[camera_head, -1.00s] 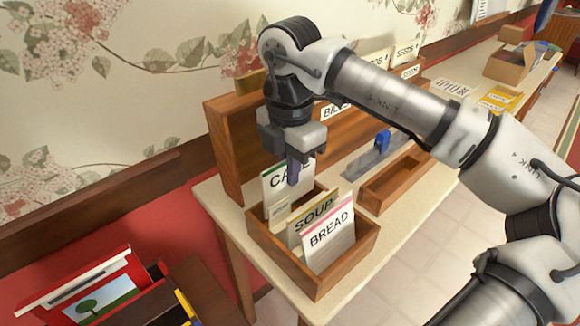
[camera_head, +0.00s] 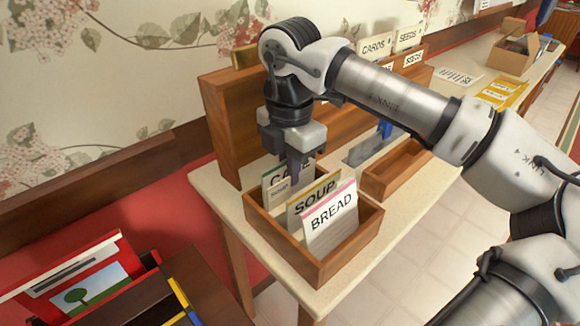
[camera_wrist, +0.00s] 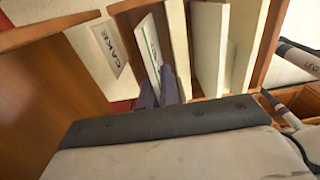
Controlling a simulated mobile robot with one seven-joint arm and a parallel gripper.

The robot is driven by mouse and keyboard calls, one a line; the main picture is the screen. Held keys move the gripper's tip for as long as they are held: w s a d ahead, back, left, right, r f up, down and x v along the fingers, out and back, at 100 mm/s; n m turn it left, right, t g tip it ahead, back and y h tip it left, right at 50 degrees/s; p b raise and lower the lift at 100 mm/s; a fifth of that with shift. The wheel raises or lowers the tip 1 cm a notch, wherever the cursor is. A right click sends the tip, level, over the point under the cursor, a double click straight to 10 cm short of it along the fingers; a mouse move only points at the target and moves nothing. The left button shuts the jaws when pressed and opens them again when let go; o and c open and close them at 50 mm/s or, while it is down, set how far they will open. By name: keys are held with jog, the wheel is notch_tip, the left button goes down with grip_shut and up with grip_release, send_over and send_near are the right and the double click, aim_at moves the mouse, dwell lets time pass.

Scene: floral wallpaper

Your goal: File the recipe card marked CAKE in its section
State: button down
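A white recipe card with a green stripe and large letters starting "CA" (camera_head: 273,173) stands partly inside a small wooden box (camera_head: 318,271). My gripper (camera_head: 292,168) points down over the box, its dark fingers over the card's upper part and hiding its last letters. In the wrist view my fingers (camera_wrist: 157,92) are close together, with the green-edged card (camera_wrist: 149,43) between them. The card's lower edge is hidden.
The SOUP card (camera_head: 316,195) and BREAD card (camera_head: 333,218) stand in the box's front part. A wooden rack (camera_head: 228,125) with labelled cards is behind. An open wooden tray (camera_head: 394,172) lies to the right, with a blue object (camera_head: 384,129) near it.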

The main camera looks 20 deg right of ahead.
jog(key=c, duration=1.6)
grip_release()
jog(key=shift+o, duration=0.2)
notch_tip(320, 180, up, 14)
jog(key=p, duration=0.8)
jog(key=shift+p, duration=0.4)
